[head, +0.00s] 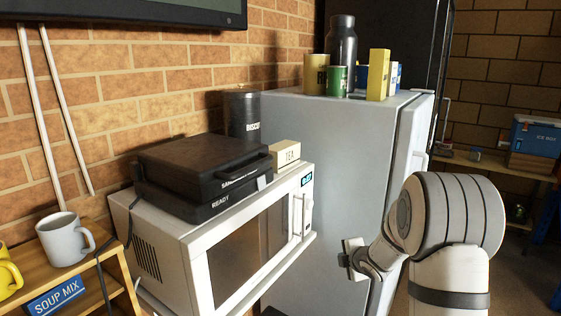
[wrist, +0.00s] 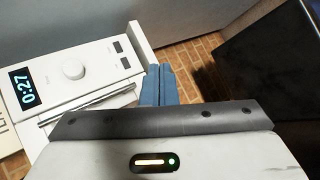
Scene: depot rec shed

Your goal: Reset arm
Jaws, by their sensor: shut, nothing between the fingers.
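My gripper (wrist: 160,84) shows in the wrist view as two blue fingers pressed together with nothing between them. In the head view my arm stands at the lower right, and its hand end (head: 352,259) is in front of the fridge, to the right of the microwave. The white microwave (head: 170,262) has its door shut. In the wrist view its control panel (wrist: 95,62), with a knob and a display reading 0:27, lies left of and beyond the fingers. The fingers look apart from it.
A black sandwich press (head: 200,165), a dark canister (head: 242,115) and a tea box (head: 285,153) stand on the microwave. The grey fridge (head: 325,140) carries a bottle and several cans and boxes. A grey mug (head: 63,242) stands on a wooden shelf at left. Brick floor (wrist: 198,65) shows beyond the fingers.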

